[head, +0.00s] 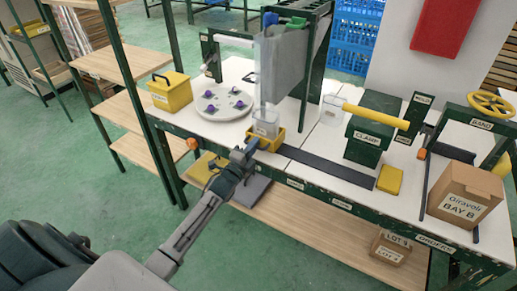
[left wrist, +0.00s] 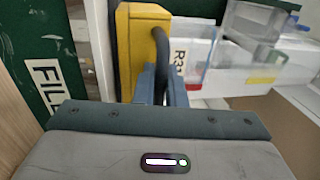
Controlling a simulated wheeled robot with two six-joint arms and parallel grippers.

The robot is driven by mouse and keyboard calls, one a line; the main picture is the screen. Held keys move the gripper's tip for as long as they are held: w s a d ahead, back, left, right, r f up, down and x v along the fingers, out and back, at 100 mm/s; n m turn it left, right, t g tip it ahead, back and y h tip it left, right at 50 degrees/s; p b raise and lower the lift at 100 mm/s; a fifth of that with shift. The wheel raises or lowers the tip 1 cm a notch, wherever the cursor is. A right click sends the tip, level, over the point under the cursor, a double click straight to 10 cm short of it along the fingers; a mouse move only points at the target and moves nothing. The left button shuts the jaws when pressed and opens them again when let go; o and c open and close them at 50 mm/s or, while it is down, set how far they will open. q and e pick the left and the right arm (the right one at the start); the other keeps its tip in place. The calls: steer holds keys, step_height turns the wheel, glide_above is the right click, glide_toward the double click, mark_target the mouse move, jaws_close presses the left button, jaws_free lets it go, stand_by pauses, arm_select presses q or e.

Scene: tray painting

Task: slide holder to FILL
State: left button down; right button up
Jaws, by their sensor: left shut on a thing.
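The yellow holder (head: 274,145) sits at the left end of the dark track (head: 325,165), below the tall clear hopper (head: 281,65). A small clear container stands in it. My left gripper (head: 248,148) is shut on the holder's dark handle. In the left wrist view the gripper's fingers (left wrist: 162,88) close around this handle, beside the yellow holder (left wrist: 141,20). The FILL label (left wrist: 45,85) is on the green edge at left in the left wrist view. A label starting "R31" (left wrist: 181,62) shows on the container. My right gripper is not in view.
Right of the track stand the green CLAMP block (head: 366,140) with a yellow bar, a yellow pad (head: 390,180) and a BAY B box (head: 464,195). A round tray (head: 223,103) with purple-topped pieces lies to the left. The track right of the holder is clear.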

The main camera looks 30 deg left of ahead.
arm_select(q)
steer(key=shift+a+r, duration=0.1)
steer(key=c, duration=1.9)
jaws_free()
steer(key=shift+a, duration=0.25)
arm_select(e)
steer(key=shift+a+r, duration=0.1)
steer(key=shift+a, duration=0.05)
